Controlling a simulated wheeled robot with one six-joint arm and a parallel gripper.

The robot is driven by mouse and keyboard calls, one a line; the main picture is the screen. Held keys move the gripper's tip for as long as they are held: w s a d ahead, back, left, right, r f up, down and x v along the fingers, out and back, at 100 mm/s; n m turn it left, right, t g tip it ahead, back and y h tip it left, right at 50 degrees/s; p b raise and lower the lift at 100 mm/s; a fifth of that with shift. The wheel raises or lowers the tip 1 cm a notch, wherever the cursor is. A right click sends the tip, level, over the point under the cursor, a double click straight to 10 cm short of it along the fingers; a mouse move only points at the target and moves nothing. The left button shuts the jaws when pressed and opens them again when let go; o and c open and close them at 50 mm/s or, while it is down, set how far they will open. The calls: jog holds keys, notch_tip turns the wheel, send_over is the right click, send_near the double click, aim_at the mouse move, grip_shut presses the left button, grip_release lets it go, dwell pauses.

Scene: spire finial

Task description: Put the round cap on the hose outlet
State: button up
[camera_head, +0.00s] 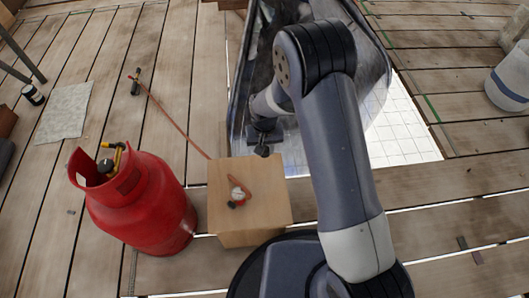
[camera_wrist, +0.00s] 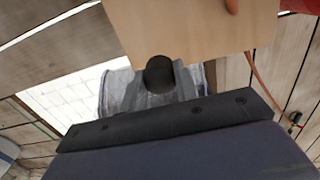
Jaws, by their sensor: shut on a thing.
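My gripper (camera_head: 264,148) is above the deck, just beyond the far right corner of a wooden box. In the wrist view my gripper (camera_wrist: 152,92) is shut on a small dark round cap (camera_wrist: 160,74), which sticks out past the fingertips. On the box top lies a red hose end with a fitting (camera_head: 238,194), with a pale round face and a dark end. Which part is the outlet opening is too small to tell. In the wrist view only a bit of the red fitting (camera_wrist: 231,5) shows at the top edge. The cap is apart from it.
The wooden box (camera_head: 225,222) stands beside a red gas cylinder (camera_head: 145,205). A thin red hose (camera_head: 175,125) runs across the planks to a torch (camera_head: 135,80). Behind my arm are a grey sheet-metal piece (camera_head: 375,65) and a gap. A white bucket (camera_head: 508,80) is far right.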

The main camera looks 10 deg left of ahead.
jog(key=shift+r, duration=0.3)
jog(key=w+d+r+m, duration=0.1)
jog(key=d+r, duration=0.7)
jog(key=d, duration=0.3)
jog(key=w+d+r+m, duration=0.1)
jog(key=d+r, duration=0.7)
jog(key=d, duration=0.3)
jog(key=shift+w+d+r+m, duration=0.25)
jog(key=shift+w+d+m, duration=0.1)
jog(key=shift+w+m, duration=0.05)
jog(key=shift+a, duration=0.2)
